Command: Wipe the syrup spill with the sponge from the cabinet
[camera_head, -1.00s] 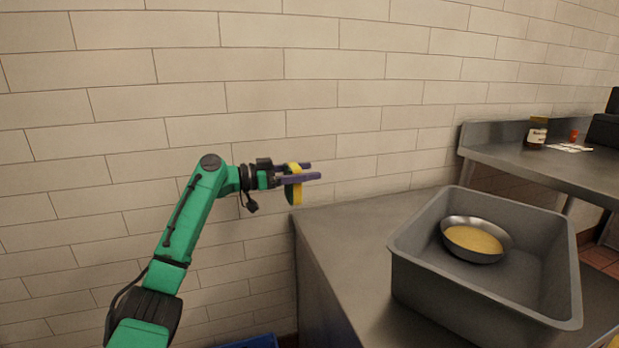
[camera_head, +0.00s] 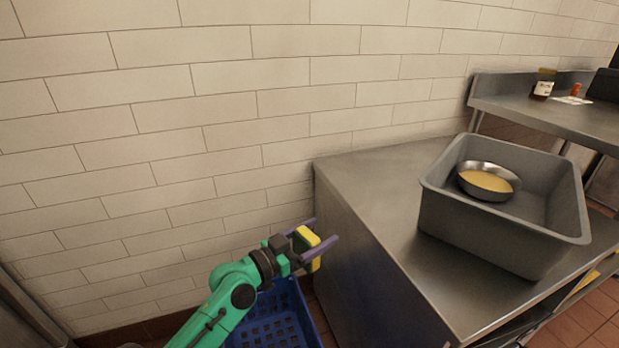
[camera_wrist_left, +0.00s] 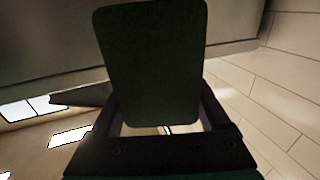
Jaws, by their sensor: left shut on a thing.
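My left gripper (camera_head: 318,236) is shut on the sponge (camera_head: 308,238), which is yellow with a dark green side. In the head view it holds the sponge in the air, left of the metal counter (camera_head: 370,190) and above a blue crate. In the left wrist view the sponge's dark green face (camera_wrist_left: 152,65) fills the middle, between the fingers. My right gripper is not in view. I cannot make out a syrup spill in either view, and no cabinet shows clearly.
A grey tub (camera_head: 435,208) with a metal bowl (camera_head: 488,182) of yellow contents stands on the counter. The blue crate (camera_head: 262,330) is on the floor left of the counter. A jar (camera_head: 543,85) stands on the shelf (camera_head: 540,112) at the right. The counter's left part is clear.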

